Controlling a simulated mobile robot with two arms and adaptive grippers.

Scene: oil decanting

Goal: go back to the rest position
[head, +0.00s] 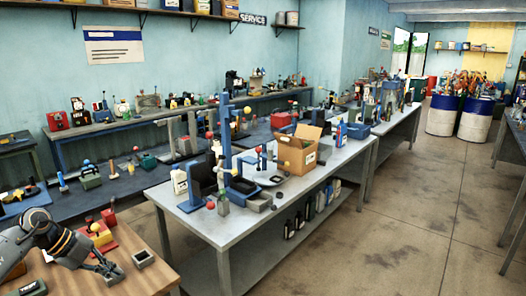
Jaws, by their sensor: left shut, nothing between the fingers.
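My left gripper (106,270) shows at the lower left in the head view, over the wooden bench (70,278). Its fingers are together with nothing between them. It is just left of a small dark open box (144,259) on the bench; I cannot tell the exact gap. The left arm comes in from the left edge, low over the bench. My right gripper is not in view.
A light-topped workbench (225,226) with a cardboard box (297,150) and tools stands beyond. Blue and white drums (474,128) stand far right. The concrete floor (420,215) at right is clear.

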